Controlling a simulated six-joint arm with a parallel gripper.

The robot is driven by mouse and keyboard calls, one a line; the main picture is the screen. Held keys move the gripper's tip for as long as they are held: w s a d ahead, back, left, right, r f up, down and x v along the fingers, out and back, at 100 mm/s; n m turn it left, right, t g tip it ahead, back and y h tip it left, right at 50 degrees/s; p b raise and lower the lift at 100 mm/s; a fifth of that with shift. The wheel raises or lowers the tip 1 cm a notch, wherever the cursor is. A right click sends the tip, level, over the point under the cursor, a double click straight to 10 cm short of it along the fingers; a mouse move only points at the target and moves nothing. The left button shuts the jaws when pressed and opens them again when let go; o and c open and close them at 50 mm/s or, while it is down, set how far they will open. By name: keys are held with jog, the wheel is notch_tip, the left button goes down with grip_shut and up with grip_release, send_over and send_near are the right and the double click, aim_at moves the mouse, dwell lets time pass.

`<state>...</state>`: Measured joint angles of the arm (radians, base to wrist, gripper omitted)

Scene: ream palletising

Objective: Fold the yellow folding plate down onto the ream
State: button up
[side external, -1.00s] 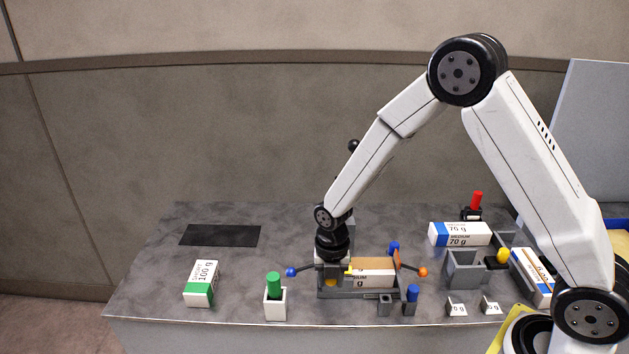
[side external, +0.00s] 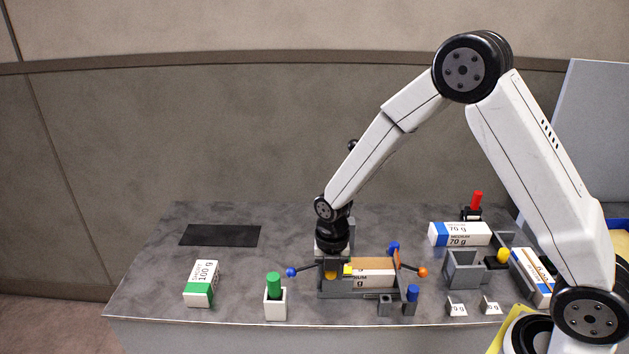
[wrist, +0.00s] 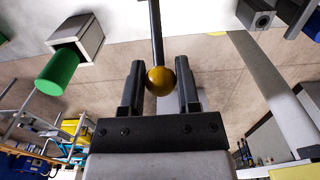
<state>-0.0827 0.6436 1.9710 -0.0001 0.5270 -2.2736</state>
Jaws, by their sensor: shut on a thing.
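The ream (side external: 375,278), white with a brown top, lies in a grey folding fixture (side external: 360,294) near the table's front edge. My gripper (wrist: 160,82) is shut on a yellow ball knob (wrist: 161,80) at the end of a dark rod (wrist: 156,30). In the side view the knob (side external: 331,274) is at the fixture's left end, below my wrist. A small yellow patch (side external: 348,269) shows beside the ream's left end. The rest of the yellow plate is hidden by my gripper, so I cannot tell its angle.
Rods with a blue ball (side external: 291,272) and an orange ball (side external: 422,272) stick out of the fixture. The back left is clear around a dark mat (side external: 220,236).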

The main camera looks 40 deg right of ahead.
jog(key=shift+w+d+r, duration=0.1)
jog(key=shift+w, duration=0.05)
jog(key=shift+w+d+r, duration=0.1)
jog(key=shift+r, duration=0.05)
jog(key=shift+w+d+r, duration=0.35)
jog(key=shift+w+d, duration=0.15)
dwell(0.6)
jog(key=shift+w+d, duration=0.15)
jog(key=o, duration=1.3)
jog(key=shift+c, duration=0.2)
jog(key=shift+r, duration=0.2)
notch_tip(320, 180, up, 7)
jog(key=shift+f, duration=0.15)
